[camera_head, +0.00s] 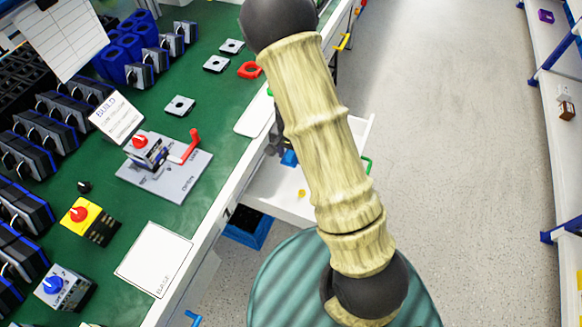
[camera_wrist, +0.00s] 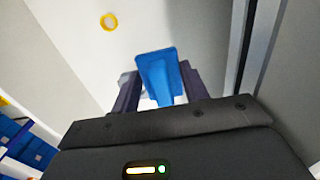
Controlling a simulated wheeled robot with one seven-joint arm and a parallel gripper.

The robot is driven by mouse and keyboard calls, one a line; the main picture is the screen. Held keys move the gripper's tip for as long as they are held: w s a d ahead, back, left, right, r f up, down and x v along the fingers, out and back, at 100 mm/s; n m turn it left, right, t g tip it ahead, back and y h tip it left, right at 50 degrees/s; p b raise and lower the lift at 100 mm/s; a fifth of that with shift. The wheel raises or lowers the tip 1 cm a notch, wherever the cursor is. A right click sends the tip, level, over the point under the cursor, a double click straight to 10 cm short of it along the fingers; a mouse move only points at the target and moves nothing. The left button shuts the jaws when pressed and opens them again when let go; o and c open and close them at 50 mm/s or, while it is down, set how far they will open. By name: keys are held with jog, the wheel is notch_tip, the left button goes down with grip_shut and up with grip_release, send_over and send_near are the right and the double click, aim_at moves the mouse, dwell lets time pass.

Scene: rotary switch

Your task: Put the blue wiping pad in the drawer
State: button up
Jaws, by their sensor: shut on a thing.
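My gripper (camera_wrist: 158,84) is shut on the blue wiping pad (camera_wrist: 156,68), which shows between its two dark fingers in the wrist view. The pad also shows as a small blue patch (camera_head: 289,158) in the head view, left of my arm. The white drawer (camera_head: 275,200) is pulled out from under the green-topped bench. Its pale floor (camera_wrist: 60,50) lies beneath the pad in the wrist view. The pad appears to be over the drawer; whether it touches the floor, I cannot tell. My arm hides most of the gripper and part of the drawer in the head view.
A small yellow ring (camera_wrist: 109,21) lies in the drawer. The bench (camera_head: 215,125) holds switches, a grey fixture and a red lever. Floor on the right is clear.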

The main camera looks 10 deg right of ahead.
aim_at(291, 171)
jog(key=shift+f, duration=0.9)
jog(key=shift+f+b, duration=0.65)
jog(key=shift+f, duration=1.6)
jog(key=shift+f, duration=0.15)
jog(key=o, duration=1)
jog(key=shift+c, duration=0.2)
notch_tip(291, 171, up, 12)
jog(key=p, duration=0.3)
jog(key=shift+r, duration=0.2)
